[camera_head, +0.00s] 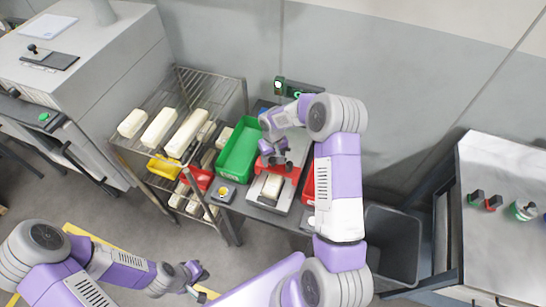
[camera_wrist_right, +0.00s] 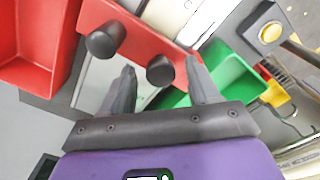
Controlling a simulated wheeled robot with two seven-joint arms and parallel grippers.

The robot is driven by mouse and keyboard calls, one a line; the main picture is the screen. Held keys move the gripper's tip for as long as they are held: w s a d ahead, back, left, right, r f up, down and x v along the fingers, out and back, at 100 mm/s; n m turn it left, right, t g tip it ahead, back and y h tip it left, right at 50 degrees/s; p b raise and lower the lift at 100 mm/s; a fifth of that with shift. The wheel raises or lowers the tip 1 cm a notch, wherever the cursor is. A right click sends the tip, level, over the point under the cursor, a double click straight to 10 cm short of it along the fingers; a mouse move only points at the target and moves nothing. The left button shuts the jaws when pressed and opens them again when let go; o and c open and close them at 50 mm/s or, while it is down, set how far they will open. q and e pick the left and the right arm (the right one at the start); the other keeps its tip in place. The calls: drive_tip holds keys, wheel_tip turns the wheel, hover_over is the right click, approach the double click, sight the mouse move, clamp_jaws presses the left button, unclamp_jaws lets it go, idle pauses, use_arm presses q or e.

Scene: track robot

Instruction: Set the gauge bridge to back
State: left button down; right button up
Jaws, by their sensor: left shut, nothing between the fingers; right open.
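The gauge bridge (camera_head: 291,171) is a red bar across a grey bed on the bench in the head view. In the right wrist view, the red bar (camera_wrist_right: 136,30) carries two black knobs, one on the left (camera_wrist_right: 105,40) and one near its middle (camera_wrist_right: 160,69). My right gripper (camera_wrist_right: 160,64) is open, its fingers either side of the middle knob in the picture; I cannot tell whether they touch it. In the head view my right gripper (camera_head: 276,160) is over the bridge and partly hides it. My left gripper (camera_head: 203,283) is shut and empty, low at the front left.
A pale block (camera_head: 271,187) lies on the bed in front of the bridge. A green bin (camera_head: 240,152) stands left of it, a red bin (camera_head: 308,188) right. A wire rack (camera_head: 215,88) with pale blocks is further left. A yellow button box (camera_head: 223,192) sits at the bench front.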

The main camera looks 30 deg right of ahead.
drive_tip(key=shift+w, duration=0.1)
drive_tip(key=shift+c, duration=0.9)
clamp_jaws()
use_arm(q)
drive_tip(key=shift+w, duration=0.1)
use_arm(e)
drive_tip(key=shift+d, duration=0.1)
